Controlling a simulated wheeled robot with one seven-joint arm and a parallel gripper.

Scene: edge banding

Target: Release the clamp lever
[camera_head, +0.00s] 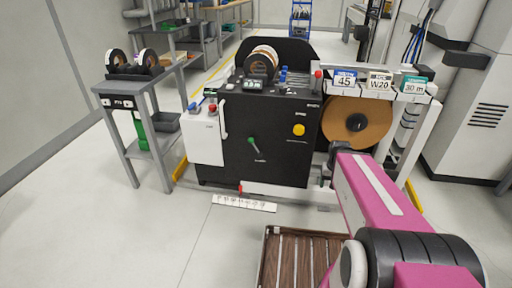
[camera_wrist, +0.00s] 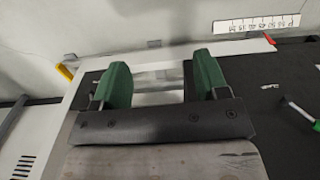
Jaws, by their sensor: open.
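A lever with a green knob and a pale shaft (camera_head: 255,147) sits on the black front panel of the machine (camera_head: 235,150); I take it for the clamp lever. It also shows at the right edge of the wrist view (camera_wrist: 300,109), partly cut off. My gripper (camera_wrist: 160,80) has its two green fingers wide apart with nothing between them. In the wrist view the lever is to the right of both fingers and apart from them. In the head view my pink arm (camera_head: 375,195) reaches toward the machine's right side, and the fingers are hard to make out.
A yellow knob (camera_head: 299,130) is on the panel's right. A large brown roll (camera_head: 357,122) stands beside the machine under label cards (camera_head: 380,82). A scale strip (camera_head: 244,203) lies low in front. A grey cart (camera_head: 150,105) stands left. A wood-slatted crate (camera_head: 300,258) is on the floor.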

